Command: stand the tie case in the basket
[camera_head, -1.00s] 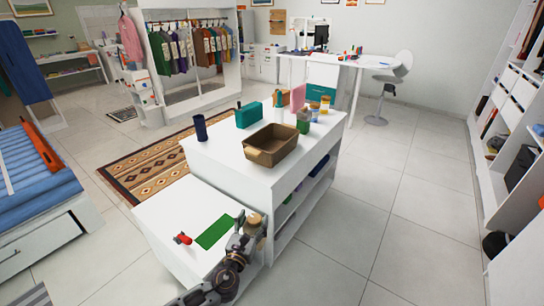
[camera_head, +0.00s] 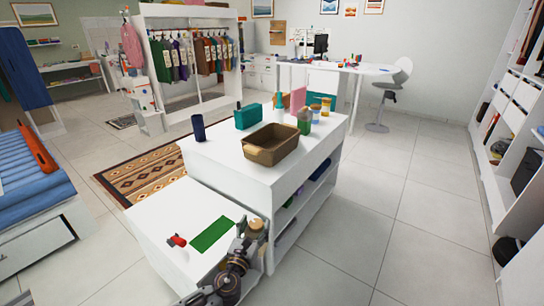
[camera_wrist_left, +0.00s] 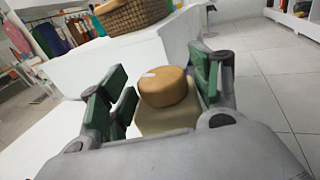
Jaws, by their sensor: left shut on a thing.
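The likely tie case, a pale cylinder with a tan lid (camera_head: 257,224), is in my left gripper (camera_head: 248,230) beside the low white top, against the front of the taller white unit. In the left wrist view, the case's tan lid (camera_wrist_left: 164,86) sits upright between the green finger pads of the left gripper (camera_wrist_left: 162,98); its lower body is partly hidden. The brown basket (camera_head: 262,156) stands on the taller top, above and beyond the case; its woven side (camera_wrist_left: 130,15) also shows in the left wrist view. The basket looks empty from here. My right gripper is out of view.
Near the basket stand a dark blue cylinder (camera_head: 198,127), a teal box (camera_head: 248,116), a green bottle (camera_head: 304,122) and several jars. A green mat (camera_head: 211,235) and a small red item (camera_head: 177,240) lie on the low top. Open floor lies to the right.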

